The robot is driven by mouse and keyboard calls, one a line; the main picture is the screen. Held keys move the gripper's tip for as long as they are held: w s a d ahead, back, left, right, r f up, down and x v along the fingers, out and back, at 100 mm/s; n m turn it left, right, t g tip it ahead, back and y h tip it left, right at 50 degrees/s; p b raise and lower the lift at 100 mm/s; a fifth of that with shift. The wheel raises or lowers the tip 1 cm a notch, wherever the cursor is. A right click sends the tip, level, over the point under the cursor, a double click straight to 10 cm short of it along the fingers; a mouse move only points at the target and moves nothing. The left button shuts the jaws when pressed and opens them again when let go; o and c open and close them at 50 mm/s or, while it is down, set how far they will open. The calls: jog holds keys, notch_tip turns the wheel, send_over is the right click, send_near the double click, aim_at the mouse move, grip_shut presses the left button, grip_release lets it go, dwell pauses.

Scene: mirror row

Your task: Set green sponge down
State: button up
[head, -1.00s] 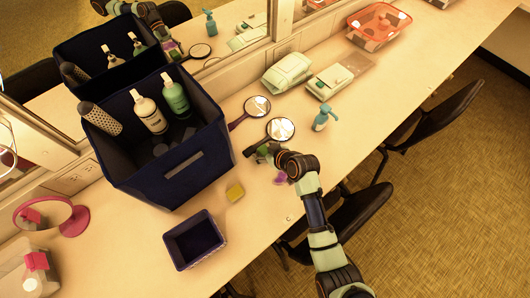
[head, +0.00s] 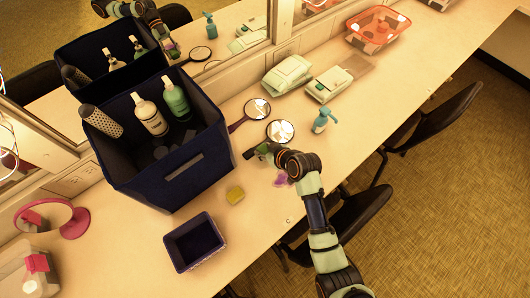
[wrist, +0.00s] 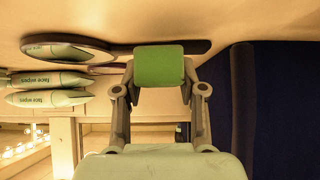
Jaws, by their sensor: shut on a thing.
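The green sponge (wrist: 159,66) is squarely between the fingertips of my gripper (wrist: 160,84) in the wrist view. The fingers are shut on it. A dark hand mirror (wrist: 68,49) lies there with its handle running behind the sponge. In the head view my gripper (head: 256,152) is low over the counter, right of the big navy bin and just in front of the round mirrors. The sponge is mostly hidden there, and I cannot tell whether it touches the counter.
The navy bin (head: 180,178) holds bottles and a brush. Two hand mirrors (head: 280,131) and a blue spray bottle (head: 322,121) are close by. A yellow sponge (head: 235,194), a purple item (head: 281,179) and a small navy basket (head: 181,262) are nearer. Bare counter lies between them.

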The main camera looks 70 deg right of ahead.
aim_at(265, 150)
notch_tip(265, 150, up, 18)
jog(key=p, duration=0.2)
jog(key=shift+f, duration=0.15)
